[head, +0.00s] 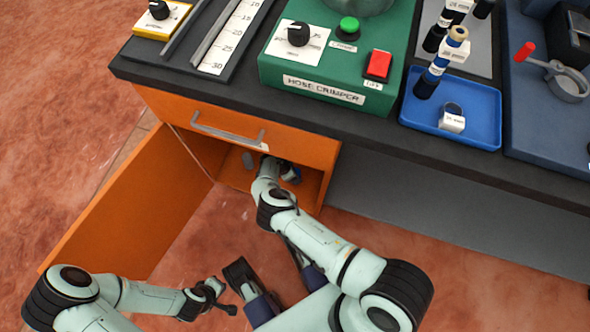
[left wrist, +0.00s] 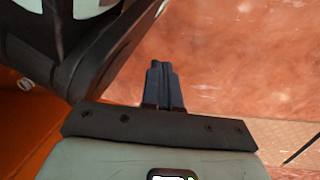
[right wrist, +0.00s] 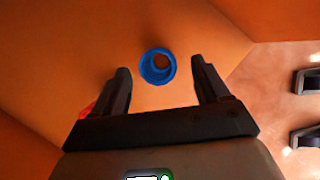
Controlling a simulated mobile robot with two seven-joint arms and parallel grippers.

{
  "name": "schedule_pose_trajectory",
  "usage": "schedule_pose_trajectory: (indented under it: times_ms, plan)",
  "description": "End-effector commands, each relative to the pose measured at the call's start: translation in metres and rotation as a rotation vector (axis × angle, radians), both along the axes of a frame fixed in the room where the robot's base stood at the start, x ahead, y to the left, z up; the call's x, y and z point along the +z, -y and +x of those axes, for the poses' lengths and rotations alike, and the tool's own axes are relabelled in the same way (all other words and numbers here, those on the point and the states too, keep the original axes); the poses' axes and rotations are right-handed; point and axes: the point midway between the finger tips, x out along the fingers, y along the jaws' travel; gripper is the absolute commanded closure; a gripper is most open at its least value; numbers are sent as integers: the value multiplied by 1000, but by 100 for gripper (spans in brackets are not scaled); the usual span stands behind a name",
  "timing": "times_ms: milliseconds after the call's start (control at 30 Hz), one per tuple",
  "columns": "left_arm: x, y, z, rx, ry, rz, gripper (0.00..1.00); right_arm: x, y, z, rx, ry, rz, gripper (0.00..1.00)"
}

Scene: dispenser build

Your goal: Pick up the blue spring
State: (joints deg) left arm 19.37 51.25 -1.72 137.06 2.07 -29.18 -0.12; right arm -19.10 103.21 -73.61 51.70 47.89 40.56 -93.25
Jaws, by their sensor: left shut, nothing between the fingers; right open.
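The blue spring (right wrist: 157,66) shows in the right wrist view as a blue ring with a dark reddish opening, on an orange surface. It lies just ahead of and between the fingertips of my right gripper (right wrist: 161,80), which is open and not touching it as far as I can see. In the head view my right arm reaches into the open orange cabinet (head: 232,190), and its hand is mostly hidden there. My left gripper (left wrist: 164,72) is shut and empty, low over the red floor; in the head view it (head: 230,300) is near the bottom.
The cabinet door (head: 125,200) stands open on the left. A grey cylinder (head: 248,161) stands inside the cabinet. A red thing (right wrist: 86,110) shows partly behind my right gripper's left finger. Above are the green hose crimper (head: 335,70) and a blue tray (head: 478,128).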

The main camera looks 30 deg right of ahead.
Motion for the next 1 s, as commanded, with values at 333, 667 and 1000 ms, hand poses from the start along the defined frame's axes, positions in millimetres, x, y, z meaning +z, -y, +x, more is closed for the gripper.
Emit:
schedule_pose_trajectory:
  times_ms: [333, 667, 1000]
  plan:
    - [-22, -4, -29, 10, -96, -6, 100, -29, 10, -1, 2, -2, -2, 25]
    - [-38, -8, -67, 22, -222, -15, 100, -56, 21, -1, 2, -1, 0, 25]
    - [-37, -8, -67, 22, -223, -14, 100, -56, 21, -1, 1, 0, 0, 61]
